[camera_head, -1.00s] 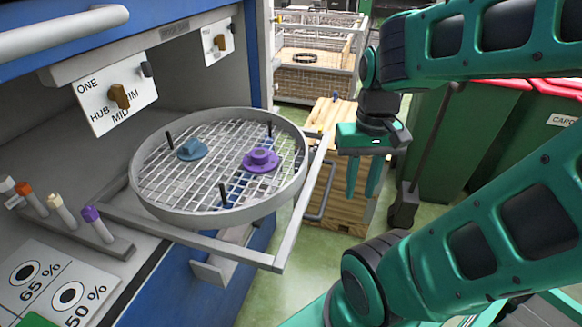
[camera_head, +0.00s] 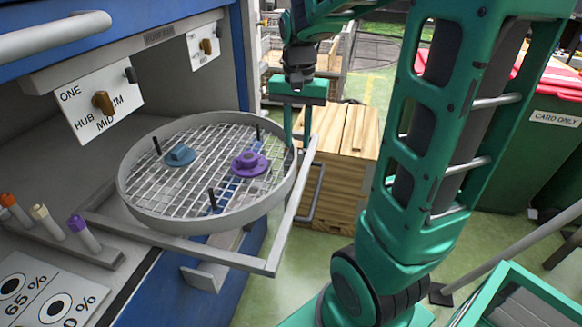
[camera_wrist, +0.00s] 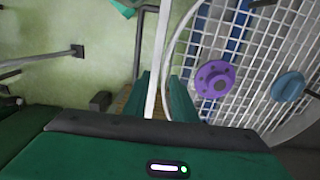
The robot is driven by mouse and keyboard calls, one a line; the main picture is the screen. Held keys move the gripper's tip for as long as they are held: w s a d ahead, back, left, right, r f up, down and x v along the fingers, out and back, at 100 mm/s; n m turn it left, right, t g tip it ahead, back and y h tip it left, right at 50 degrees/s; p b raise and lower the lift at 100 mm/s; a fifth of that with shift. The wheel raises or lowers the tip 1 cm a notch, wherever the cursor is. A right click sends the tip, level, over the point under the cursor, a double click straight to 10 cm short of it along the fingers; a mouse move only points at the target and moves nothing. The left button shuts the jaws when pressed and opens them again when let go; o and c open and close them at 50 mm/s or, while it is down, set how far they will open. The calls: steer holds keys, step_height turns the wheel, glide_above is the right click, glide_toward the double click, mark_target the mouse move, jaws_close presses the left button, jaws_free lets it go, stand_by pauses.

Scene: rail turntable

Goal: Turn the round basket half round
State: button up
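The round basket (camera_head: 132,203) is a grey-rimmed wire-mesh drum with black upright pegs. It sits on a pale frame (camera_head: 225,258) pulled out from a blue cabinet. A blue knobbed disc (camera_head: 180,155) lies at its left and a purple one (camera_head: 249,163) at its right; both also show in the wrist view. My gripper (camera_head: 298,132) is open, pointing down at the basket's far right edge. In the wrist view, the frame's side bar (camera_wrist: 157,50) and the near rim appear between the fingers (camera_wrist: 163,90). I cannot tell whether a finger touches either.
A wooden crate (camera_head: 345,140) stands behind and right of the basket. Signs (camera_head: 98,100) with knobs hang above it on the left. Capped tubes (camera_head: 45,222) stand in a rack at the lower left. Bins with red lids (camera_head: 535,75) are at the right.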

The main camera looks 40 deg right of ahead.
mark_target(293, 166)
steer(key=shift+w+a+f, duration=0.1)
steer(key=shift+w+f, duration=0.15)
steer(key=shift+w, duration=0.45)
step_height(293, 166, down, 10)
steer(key=shift+f, duration=0.2)
jaws_close()
steer(key=shift+w, duration=0.1)
stand_by(1.1)
